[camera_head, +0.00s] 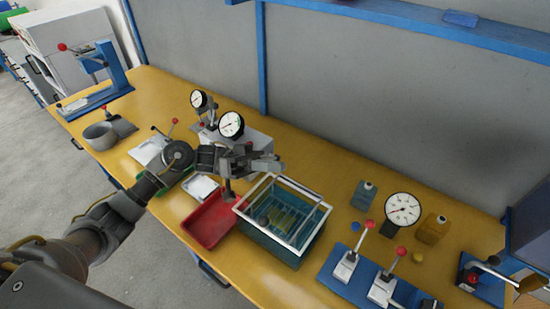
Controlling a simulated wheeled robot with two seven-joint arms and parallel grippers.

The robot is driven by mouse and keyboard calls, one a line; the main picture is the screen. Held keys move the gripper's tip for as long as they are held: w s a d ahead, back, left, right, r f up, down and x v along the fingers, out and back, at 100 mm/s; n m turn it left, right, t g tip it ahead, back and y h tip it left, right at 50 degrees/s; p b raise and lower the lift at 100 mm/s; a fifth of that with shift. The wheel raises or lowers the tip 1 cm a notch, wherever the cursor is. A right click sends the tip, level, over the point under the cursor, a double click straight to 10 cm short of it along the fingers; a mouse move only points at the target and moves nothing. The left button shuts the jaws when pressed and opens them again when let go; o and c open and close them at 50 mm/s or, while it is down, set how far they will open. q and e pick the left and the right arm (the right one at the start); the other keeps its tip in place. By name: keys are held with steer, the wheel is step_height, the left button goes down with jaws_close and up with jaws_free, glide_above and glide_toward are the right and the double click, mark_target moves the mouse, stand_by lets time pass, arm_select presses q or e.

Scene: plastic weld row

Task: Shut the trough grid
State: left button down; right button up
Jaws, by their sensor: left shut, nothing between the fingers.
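The trough (268,243) is a teal, see-through box on the yellow bench, right of the red tray. Yellowish strips show inside through the opening. My left gripper (277,164) is shut and empty, above the bench just behind the trough's far left corner, apart from the grid as far as I can see. My right gripper is not in view.
A red tray (209,222) stands left of the trough. Dial gauges (231,125) stand behind my left wrist. A bottle (363,195), another gauge (403,209) and red-knobbed toggle clamps (347,267) stand to the right. A grey wall closes the back.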

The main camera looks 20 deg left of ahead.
mark_target(256, 222)
arm_select(q)
steer(key=s+f+m+g+b, duration=0.1)
steer(key=s+f+b, duration=0.1)
steer(key=s+a+f+m+g+b, duration=0.1)
steer(key=s+f+m+b, duration=0.1)
steer(key=f, duration=0.1)
steer(key=s+a+f+m+b, duration=0.1)
steer(key=s+f+m+b, duration=0.1)
steer(key=shift+f+g, duration=0.25)
steer(key=shift+g, duration=0.15)
steer(key=shift+s+a+f, duration=0.1)
